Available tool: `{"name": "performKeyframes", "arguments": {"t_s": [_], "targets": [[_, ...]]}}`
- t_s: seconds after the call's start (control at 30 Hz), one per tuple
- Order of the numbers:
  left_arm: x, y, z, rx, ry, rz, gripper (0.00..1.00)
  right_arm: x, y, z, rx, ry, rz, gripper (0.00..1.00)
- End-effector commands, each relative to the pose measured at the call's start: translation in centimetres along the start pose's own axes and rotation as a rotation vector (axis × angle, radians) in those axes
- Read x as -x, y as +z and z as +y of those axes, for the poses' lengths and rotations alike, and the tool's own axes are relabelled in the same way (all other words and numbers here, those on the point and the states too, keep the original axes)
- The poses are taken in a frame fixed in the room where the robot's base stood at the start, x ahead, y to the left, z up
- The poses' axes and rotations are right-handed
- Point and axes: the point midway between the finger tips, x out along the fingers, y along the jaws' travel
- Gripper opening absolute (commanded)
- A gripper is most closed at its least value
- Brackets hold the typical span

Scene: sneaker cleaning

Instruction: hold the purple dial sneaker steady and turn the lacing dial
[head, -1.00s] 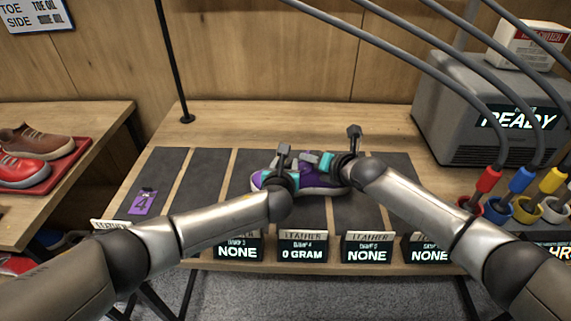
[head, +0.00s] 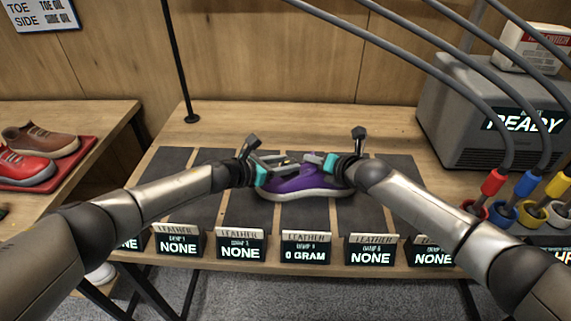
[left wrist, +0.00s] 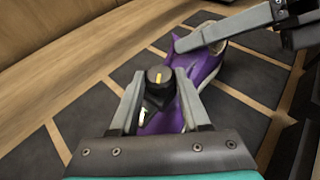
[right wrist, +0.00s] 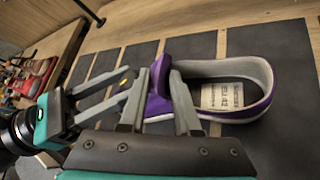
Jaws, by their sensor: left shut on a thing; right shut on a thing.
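The purple sneaker (head: 300,187) with a pale sole sits on a dark mat strip, its heel opening to the right. Its black lacing dial (left wrist: 156,76) has a yellow mark and shows in the left wrist view. My left gripper (head: 284,162) reaches in from the left, its fingers shut on the dial from both sides. My right gripper (right wrist: 160,82) is shut on the sneaker's purple tongue, just ahead of the opening. The insole label (right wrist: 222,95) shows inside the shoe. The fingers partly hide the sneaker's top in the head view.
Several small displays line the table's front edge; the one before the sneaker (head: 306,250) reads 0 GRAM. A grey machine (head: 490,110) reading READY stands at the right, near colored cups. A side table at left holds a red tray (head: 60,170) with shoes. Neighboring mat strips are clear.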

Motion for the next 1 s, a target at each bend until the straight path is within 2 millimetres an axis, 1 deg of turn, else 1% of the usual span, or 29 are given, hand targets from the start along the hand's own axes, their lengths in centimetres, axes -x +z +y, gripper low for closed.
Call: {"name": "performKeyframes", "arguments": {"t_s": [0.03, 0.2, 0.5, 0.9, 0.93, 1.0], "targets": [[0.03, 0.22, 0.55, -0.009, -0.006, -0.002, 0.0, -0.03, -0.29, 0.09, 0.001, 0.002, 0.005, 0.0], [0.03, 0.24, 0.67, -0.032, -0.058, -0.001, 0.0, -0.04, -0.35, 0.13, 0.001, 0.002, 0.006, 0.0], [0.15, 0.04, 0.6, -0.046, -0.105, 0.001, 0.0, -0.05, -0.43, 0.14, 0.001, 0.002, 0.008, 0.0], [0.15, -0.02, 0.5, -0.046, -0.11, 0.002, 0.0, -0.05, -0.44, 0.08, 0.0, 0.001, 0.008, 0.0], [0.15, -0.02, 0.49, -0.046, -0.11, 0.002, 0.47, -0.05, -0.44, 0.08, 0.0, 0.001, 0.008, 0.0], [0.15, -0.02, 0.47, -0.046, -0.111, 0.002, 0.55, -0.05, -0.44, 0.07, 0.0, 0.001, 0.008, 0.0]]}}
